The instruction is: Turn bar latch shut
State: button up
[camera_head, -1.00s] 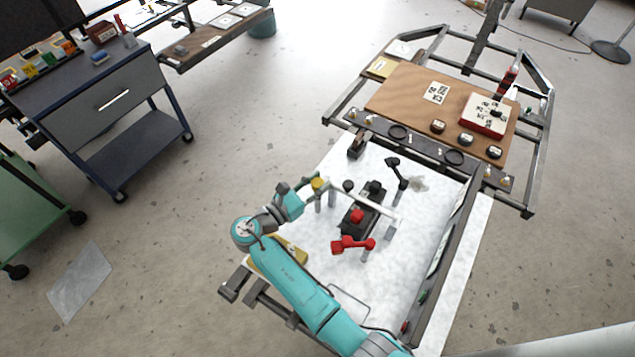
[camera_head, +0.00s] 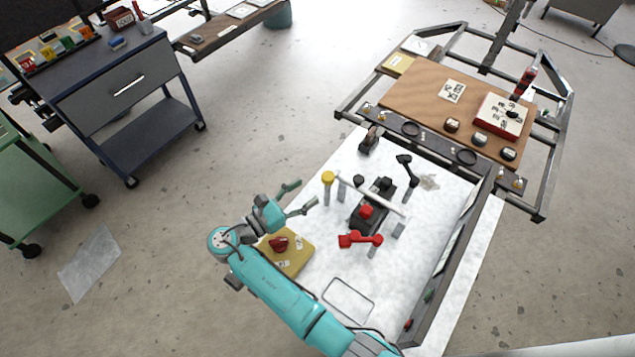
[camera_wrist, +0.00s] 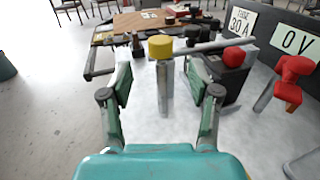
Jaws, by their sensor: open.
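A pale bar (camera_head: 374,194), which I take for the bar latch, runs slantwise past a black block (camera_head: 371,212) with a red knob. Its left end is near a post with a yellow cap (camera_head: 328,178); I cannot tell if they touch. In the wrist view the bar (camera_wrist: 222,44) extends right from behind the yellow cap (camera_wrist: 160,47). My gripper (camera_head: 302,197) is open and empty, left of the yellow-capped post. In the wrist view the post stands ahead, between the lines of the open fingers (camera_wrist: 160,80), apart from them.
A yellow box (camera_head: 290,252) with a red knob lies beside my wrist. A brown board (camera_head: 425,100) with several parts is at the back.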

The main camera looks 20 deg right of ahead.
jog(key=v, duration=0.3)
jog(key=shift+s+a, duration=0.1)
jog(key=shift+a, duration=0.1)
dwell(0.4)
